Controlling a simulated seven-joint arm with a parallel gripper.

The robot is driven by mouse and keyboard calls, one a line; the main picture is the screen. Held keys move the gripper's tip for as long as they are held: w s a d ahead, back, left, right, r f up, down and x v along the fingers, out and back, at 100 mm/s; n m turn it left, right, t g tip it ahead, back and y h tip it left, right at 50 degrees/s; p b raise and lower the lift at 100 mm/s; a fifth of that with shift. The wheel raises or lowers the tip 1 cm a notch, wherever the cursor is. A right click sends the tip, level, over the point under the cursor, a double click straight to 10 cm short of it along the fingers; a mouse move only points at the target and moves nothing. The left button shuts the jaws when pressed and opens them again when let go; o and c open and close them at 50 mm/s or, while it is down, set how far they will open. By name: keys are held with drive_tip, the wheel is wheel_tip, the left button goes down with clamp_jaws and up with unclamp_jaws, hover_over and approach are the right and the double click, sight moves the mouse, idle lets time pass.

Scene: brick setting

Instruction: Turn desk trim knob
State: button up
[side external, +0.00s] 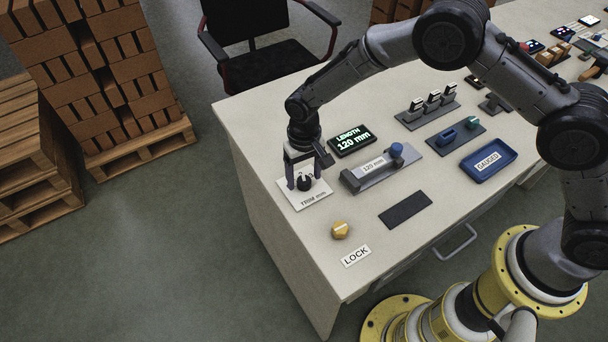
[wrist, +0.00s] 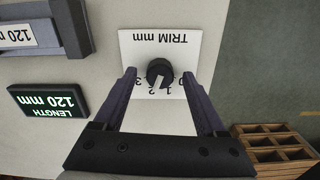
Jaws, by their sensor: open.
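The trim knob (side external: 304,183) is a small black knob with a pale pointer mark on a white plate (side external: 318,195) labelled TRIM mm, at the left part of the desk. In the wrist view the knob (wrist: 159,73) sits near the top centre, its pointer by the printed 1 and 2. My gripper (side external: 303,180) points down at the knob. In the wrist view my gripper (wrist: 159,77) is open, with one finger on each side of the knob and gaps between. The display (side external: 351,140) reads LENGTH 120 mm.
A grey gauge with a blue knob (side external: 396,150) and a 120 mm label stands right of the plate. A yellow knob (side external: 341,229) and a LOCK label (side external: 356,256) are nearer the front. A blue GAUGED tray (side external: 488,160) is further right. The desk's left edge is close to the plate.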

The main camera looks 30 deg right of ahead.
wheel_tip(320, 180, up, 13)
drive_tip(key=shift+r, duration=0.2)
idle(0.5)
wheel_tip(320, 180, up, 6)
drive_tip(key=f+t, duration=0.1)
hover_over(305, 179)
drive_tip(key=w+d, duration=0.2)
drive_tip(key=s+d+r+m+t, duration=0.1)
drive_tip(key=s+d+r+m, duration=0.1)
drive_tip(key=d+r, duration=0.45)
drive_tip(key=s+d+r+t, duration=0.2)
drive_tip(key=s+d+r, duration=0.4)
drive_tip(key=r, duration=0.4)
drive_tip(key=s+d+r+t, duration=0.1)
drive_tip(key=s+d, duration=0.2)
drive_tip(key=s, duration=0.4)
drive_tip(key=s+d+r+t, duration=0.1)
drive_tip(key=s+d, duration=0.2)
drive_tip(key=s, duration=0.4)
drive_tip(key=s+d+f+n, duration=0.1)
drive_tip(key=s+f+n, duration=0.2)
drive_tip(key=s+f, duration=0.3)
drive_tip(key=s, duration=0.3)
drive_tip(key=shift+f, duration=0.4)
